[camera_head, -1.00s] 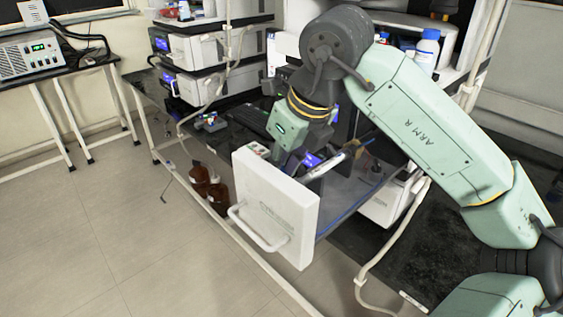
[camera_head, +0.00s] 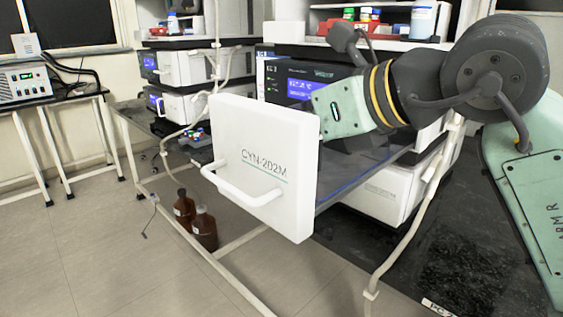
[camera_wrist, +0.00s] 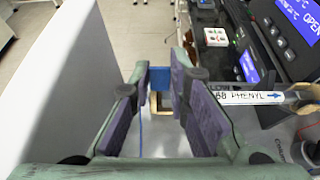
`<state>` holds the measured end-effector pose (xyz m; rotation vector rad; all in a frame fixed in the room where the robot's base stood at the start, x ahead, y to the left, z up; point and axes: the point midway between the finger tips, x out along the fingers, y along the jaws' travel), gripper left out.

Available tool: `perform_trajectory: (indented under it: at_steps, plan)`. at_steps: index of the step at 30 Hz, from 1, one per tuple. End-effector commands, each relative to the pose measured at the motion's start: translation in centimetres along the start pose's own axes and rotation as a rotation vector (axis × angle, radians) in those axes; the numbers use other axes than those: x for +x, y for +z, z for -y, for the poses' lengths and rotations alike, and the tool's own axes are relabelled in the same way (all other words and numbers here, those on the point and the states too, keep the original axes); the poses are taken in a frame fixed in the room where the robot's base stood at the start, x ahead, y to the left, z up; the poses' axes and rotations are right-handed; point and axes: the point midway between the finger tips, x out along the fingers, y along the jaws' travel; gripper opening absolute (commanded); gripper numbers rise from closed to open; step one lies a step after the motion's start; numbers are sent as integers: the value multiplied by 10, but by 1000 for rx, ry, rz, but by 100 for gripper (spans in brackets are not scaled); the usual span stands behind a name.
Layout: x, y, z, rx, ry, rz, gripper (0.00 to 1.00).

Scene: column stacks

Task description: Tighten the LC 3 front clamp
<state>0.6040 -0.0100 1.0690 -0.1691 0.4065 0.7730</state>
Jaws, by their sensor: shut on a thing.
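In the wrist view, my gripper (camera_wrist: 160,76) has two purple-padded fingers that close at their tips on a small blue part (camera_wrist: 159,79). A tan, loop-like piece (camera_wrist: 156,103) shows just below the blue part. I cannot tell for sure that the blue part is the LC 3 front clamp. A column labelled "PHENYL" (camera_wrist: 252,98) lies to the right of the right finger.
The white door stands close on the left in the wrist view (camera_wrist: 50,70). Instrument modules with lit displays (camera_wrist: 300,15) are at right. Brown bottles (camera_head: 204,228) stand on the floor below. A second stack (camera_head: 185,65) is at the back left.

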Motion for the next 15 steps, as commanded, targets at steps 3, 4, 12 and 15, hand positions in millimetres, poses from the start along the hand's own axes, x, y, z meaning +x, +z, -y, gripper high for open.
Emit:
perform_trajectory:
  at_steps: [3,4,12,15]
  plan:
    - [0,-16,1,2,-1,117,0]
    - [-1,-17,1,2,-1,144,0]
    - [-8,-27,0,2,1,399,0]
    - [-10,-30,0,2,1,488,0]
